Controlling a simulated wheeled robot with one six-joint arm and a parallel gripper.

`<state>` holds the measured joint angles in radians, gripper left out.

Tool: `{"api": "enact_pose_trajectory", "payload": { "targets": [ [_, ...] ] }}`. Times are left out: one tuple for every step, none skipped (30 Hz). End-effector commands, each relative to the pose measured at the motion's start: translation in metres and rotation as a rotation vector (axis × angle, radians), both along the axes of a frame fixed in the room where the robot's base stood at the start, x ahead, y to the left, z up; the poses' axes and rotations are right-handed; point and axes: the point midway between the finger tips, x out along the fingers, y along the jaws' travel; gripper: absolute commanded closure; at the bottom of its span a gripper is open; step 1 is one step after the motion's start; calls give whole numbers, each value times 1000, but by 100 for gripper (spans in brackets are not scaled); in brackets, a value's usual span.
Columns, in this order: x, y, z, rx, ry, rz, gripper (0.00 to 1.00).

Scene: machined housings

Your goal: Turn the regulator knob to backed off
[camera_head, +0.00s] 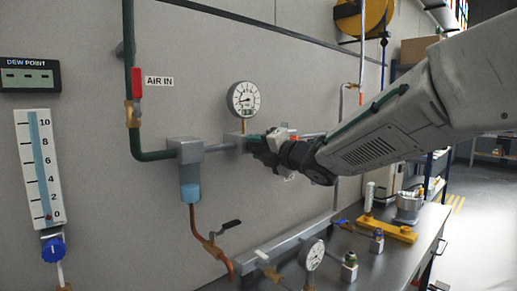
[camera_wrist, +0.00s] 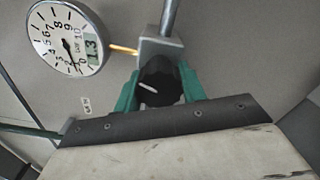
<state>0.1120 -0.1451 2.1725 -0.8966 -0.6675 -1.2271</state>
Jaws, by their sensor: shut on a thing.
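The regulator knob (camera_wrist: 161,88) is black with a white pointer line that slants in the wrist view. My gripper (camera_wrist: 158,80) is shut on it, one green finger on each side. The grey regulator block (camera_wrist: 160,48) sits just behind the knob. A round white dial gauge (camera_head: 243,98) stands above the regulator. It also shows in the wrist view (camera_wrist: 65,38), with a small display that seems to read 1.3.
A filter bowl (camera_head: 189,170) hangs on the pipe left of the regulator. A red-handled valve (camera_head: 135,90) stands by the AIR IN label. A flowmeter (camera_head: 40,165) with a blue knob is at far left. Below are a black-handled valve (camera_head: 225,228) and a bench with parts.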

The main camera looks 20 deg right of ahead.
Motion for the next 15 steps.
{"api": "enact_pose_trajectory", "payload": {
  "targets": [
    [0, 0, -1, -37, -13, 0, 82],
    [0, 0, -1, -60, -22, 0, 82],
    [0, 0, -1, -89, -34, 0, 82],
    [0, 0, -2, -111, -43, 0, 82],
    [0, 0, -2, -131, -52, 0, 82],
    [0, 0, -2, -157, -63, 0, 82],
    [0, 0, -2, -175, -70, 0, 82],
    [0, 0, -2, -192, -77, 0, 82],
    [0, 0, -2, -213, -86, 0, 82],
    [0, 0, -2, -228, -92, 0, 82],
    [0, 0, -2, -243, -98, 0, 82],
    [0, 0, -2, -259, -105, 0, 82],
    [0, 0, -2, -271, -110, 0, 82],
    [0, 0, -2, -281, -114, 0, 82],
    [0, -1, -2, -294, -119, 0, 82]
  ]
}}
